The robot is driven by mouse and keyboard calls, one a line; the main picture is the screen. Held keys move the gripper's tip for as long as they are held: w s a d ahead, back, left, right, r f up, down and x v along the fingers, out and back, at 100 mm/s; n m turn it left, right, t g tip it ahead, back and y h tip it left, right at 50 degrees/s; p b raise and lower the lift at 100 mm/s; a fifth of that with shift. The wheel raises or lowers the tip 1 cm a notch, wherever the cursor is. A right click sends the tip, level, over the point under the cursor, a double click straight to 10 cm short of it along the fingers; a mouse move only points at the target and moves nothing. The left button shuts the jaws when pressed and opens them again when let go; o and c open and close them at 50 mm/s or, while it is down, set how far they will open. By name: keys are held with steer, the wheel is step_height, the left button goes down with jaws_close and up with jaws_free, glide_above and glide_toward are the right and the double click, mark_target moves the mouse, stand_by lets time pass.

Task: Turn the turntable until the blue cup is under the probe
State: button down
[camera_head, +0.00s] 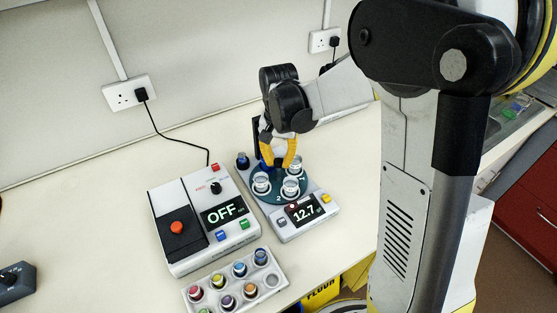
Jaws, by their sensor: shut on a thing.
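The teal turntable (273,198) sits on a grey unit with a lit display reading 12.7 (304,213). Several pale, clear-looking cups stand on it, among them a left cup (261,183) and a front cup (290,187). Numbers show on the disc. My gripper (278,165), with yellow fingers, points down over the back middle of the turntable. It is shut on a part of the turntable that the fingers mostly hide. A bit of blue (265,152) shows beside the left finger; I cannot tell whether it is the blue cup. The probe is not clearly visible behind my gripper.
A white box with an OFF display (224,212) and a red button (177,227) stands left of the turntable. A rack (251,299) of several coloured caps is in front. Bench to the left is mostly clear; a dark device (14,283) lies there.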

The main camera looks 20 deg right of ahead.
steer(key=shift+m, duration=0.5)
stand_by(0.3)
steer(key=c, duration=1.2)
jaws_free()
steer(key=shift+o, duration=0.2)
step_height(320, 180, up, 12)
steer(key=s+f+n+t+b, duration=0.2)
steer(key=s+n+t, duration=0.4)
steer(key=s, duration=1.1)
steer(key=shift+f+n+t+b, duration=0.2)
steer(key=shift+n+t+b, duration=0.2)
steer(key=shift+t+b, duration=0.25)
